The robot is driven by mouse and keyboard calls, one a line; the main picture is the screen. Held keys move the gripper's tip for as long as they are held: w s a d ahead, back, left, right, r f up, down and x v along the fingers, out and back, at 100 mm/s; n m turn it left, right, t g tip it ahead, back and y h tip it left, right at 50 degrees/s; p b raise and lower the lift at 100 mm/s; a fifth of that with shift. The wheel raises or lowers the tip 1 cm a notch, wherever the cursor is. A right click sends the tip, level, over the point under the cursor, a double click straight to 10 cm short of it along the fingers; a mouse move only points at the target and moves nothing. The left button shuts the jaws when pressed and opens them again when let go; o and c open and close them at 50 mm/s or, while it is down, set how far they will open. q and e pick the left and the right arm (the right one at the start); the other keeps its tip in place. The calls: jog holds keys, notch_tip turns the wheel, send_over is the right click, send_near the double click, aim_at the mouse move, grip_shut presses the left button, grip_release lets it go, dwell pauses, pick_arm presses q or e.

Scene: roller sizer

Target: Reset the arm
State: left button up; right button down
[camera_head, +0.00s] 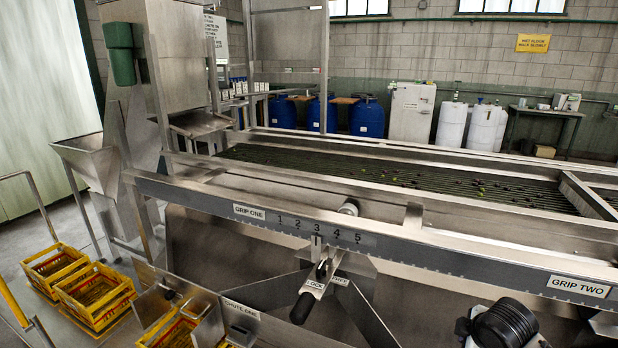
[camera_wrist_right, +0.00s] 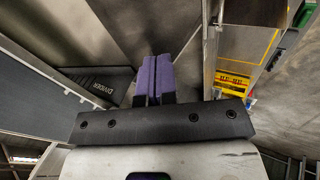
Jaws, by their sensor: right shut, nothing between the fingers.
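My right gripper (camera_wrist_right: 157,78) shows in the right wrist view. Its two purple fingers are shut against each other with nothing between them. They point up the picture toward a bare grey metal surface. In the head view a black and white part of my right arm stands at the lower right, in front of the sizer's steel front; I cannot make out the fingers there. My left gripper is in neither view.
The roller sizer (camera_head: 430,243) spans the head view, with small dark fruit on its rollers. A lever with a black grip (camera_head: 302,307) hangs below its numbered scale. Yellow crates (camera_head: 97,297) stand at the left. A dark panel (camera_wrist_right: 100,83) lies left of the fingers.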

jog(key=s+a+r+m+t+p, duration=0.1)
jog(key=s+a+r+m+t, duration=0.1)
jog(key=a+r+m+t, duration=0.4)
jog(key=s+a+r+p, duration=0.25)
jog(key=s+a, duration=0.25)
jog(key=s, duration=0.3)
jog(key=s+a+f+m+g+p, duration=0.1)
jog(key=s+f+g+p, duration=0.3)
jog(key=s, duration=0.6)
jog(key=s+a+f+m+g+y+p, duration=0.1)
jog(key=s+f+m+g+p, duration=0.1)
jog(key=s+f, duration=0.65)
jog(key=s+a+f+m+g+p, duration=0.1)
jog(key=s+f+g+p, duration=0.2)
jog(key=s, duration=0.9)
notch_tip(320, 180, up, 37)
jog(key=w+p, duration=0.1)
jog(key=p, duration=3.7)
jog(key=s+f+b+x, duration=0.1)
jog(key=s+b+x, duration=0.4)
jog(key=b+x, duration=1.9)
jog(key=s+f+b+x, duration=0.2)
jog(key=s+b+x, duration=0.4)
jog(key=b+x, duration=1.7)
jog(key=s+a+f+b+x, duration=0.1)
jog(key=s+b+x, duration=0.5)
jog(key=b+x, duration=1.8)
jog(key=f+b, duration=0.1)
jog(key=b, duration=0.2)
jog(key=shift+t, duration=0.4)
